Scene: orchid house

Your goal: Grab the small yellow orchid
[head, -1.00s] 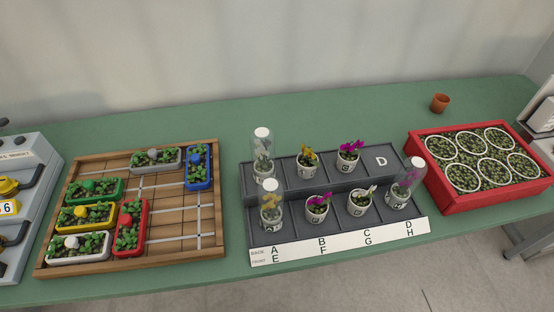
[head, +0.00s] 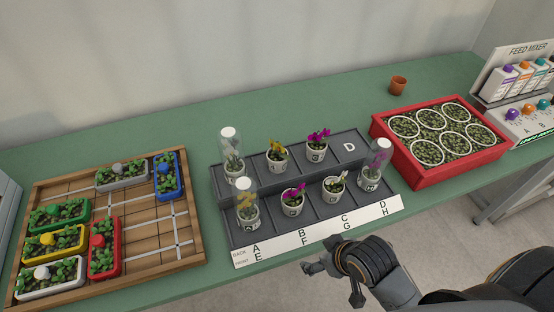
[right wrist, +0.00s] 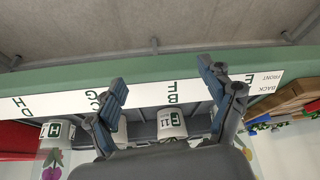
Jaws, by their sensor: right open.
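Two yellow orchids stand in white pots on the dark two-step rack (head: 305,212). One yellow orchid (head: 277,150) is uncovered in the back row, second from the left. The other yellow orchid (head: 246,208) is under a clear cover at the front left. I cannot tell which one counts as small. My right gripper (head: 333,283) is open and empty, in front of the rack's label strip. In the right wrist view its spread fingers (right wrist: 163,80) show over the label strip. My left gripper is not in view.
Magenta orchids (head: 318,140) and a white orchid (head: 335,184) stand close by. More clear covers (head: 230,147) rise on the rack. A wooden tray (head: 140,252) of planters lies left, a red crate (head: 452,170) right. Bare green table (head: 290,110) lies behind.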

